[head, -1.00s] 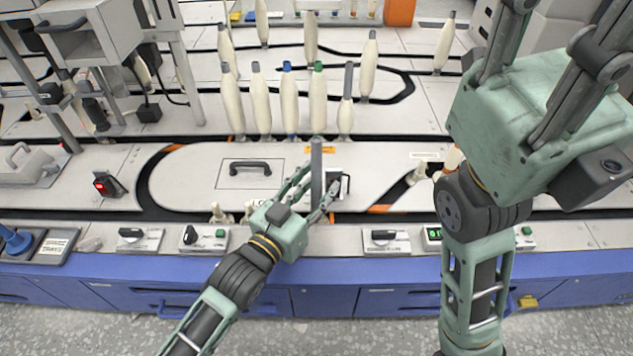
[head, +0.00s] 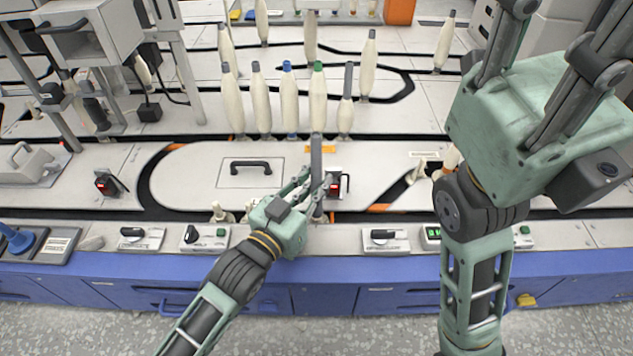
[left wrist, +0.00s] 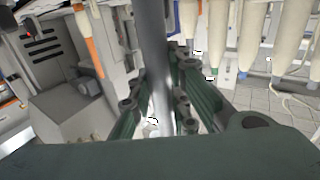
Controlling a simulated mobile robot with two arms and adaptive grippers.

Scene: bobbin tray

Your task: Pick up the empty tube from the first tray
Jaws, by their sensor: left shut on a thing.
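The empty tube (head: 316,158) is a bare grey, slim, upright tube near the front of the white machine deck. My left gripper (head: 313,187) is shut on the empty tube, with its fingers around the lower part. In the left wrist view the tube (left wrist: 154,50) runs down between the dark green fingers (left wrist: 160,108). The tube's foot and the tray under it are mostly hidden, so I cannot tell whether it is lifted. My right gripper (head: 540,100) is large at the upper right, away from the tube; its fingertips are out of frame.
Several cream wound bobbins (head: 289,103) stand in a row behind the tube. A small device with a red display (head: 335,186) is just right of it. A black-handled cover (head: 250,166) lies to the left. Control boxes (head: 385,240) line the front edge.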

